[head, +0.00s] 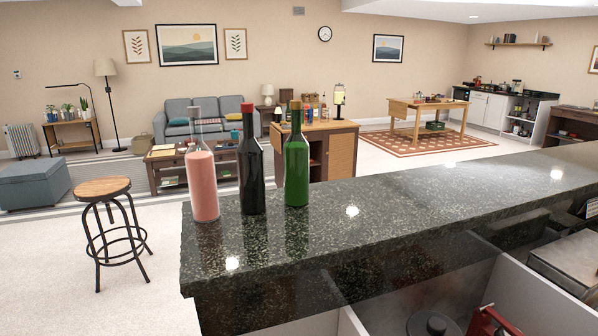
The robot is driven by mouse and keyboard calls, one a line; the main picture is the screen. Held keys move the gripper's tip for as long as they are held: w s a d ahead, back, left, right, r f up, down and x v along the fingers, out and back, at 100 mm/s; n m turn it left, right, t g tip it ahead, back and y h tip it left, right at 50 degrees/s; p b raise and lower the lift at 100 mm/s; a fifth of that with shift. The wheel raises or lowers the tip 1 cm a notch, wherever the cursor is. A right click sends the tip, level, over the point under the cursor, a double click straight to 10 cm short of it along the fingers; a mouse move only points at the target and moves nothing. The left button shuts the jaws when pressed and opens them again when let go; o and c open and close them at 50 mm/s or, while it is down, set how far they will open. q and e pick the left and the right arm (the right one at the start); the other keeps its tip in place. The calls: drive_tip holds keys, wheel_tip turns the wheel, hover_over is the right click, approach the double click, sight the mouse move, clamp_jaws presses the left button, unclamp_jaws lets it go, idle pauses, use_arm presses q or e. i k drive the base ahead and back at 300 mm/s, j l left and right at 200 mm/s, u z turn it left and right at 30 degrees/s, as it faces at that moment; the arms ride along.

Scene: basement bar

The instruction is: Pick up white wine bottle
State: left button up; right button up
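Three bottles stand upright in a row near the left end of the dark granite bar counter (340,228). On the left is a clear bottle with pink contents (202,185). In the middle is a dark, nearly black bottle with a red top (251,175). On the right is a green bottle (297,170) with a brownish top. No readable label shows, so I cannot tell for certain which is the white wine bottle. The bottles stand close together with small gaps. Neither of my grippers is in view.
The counter is clear to the right of the bottles. Below its near side are a sink area with a dark round lid (427,324) and a red object (492,322). A wooden-topped stool (103,187) stands left of the counter. A wooden cabinet (340,158) stands behind.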

sight(297, 148)
drive_tip(key=i+j+z, duration=0.1)
drive_tip(key=j, duration=0.3)
drive_tip(key=i+j+z, duration=0.1)
drive_tip(key=j, duration=0.3)
drive_tip(key=i+j, duration=0.2)
drive_tip(key=j, duration=0.2)
drive_tip(key=i+j+z, duration=0.15)
drive_tip(key=j, duration=0.25)
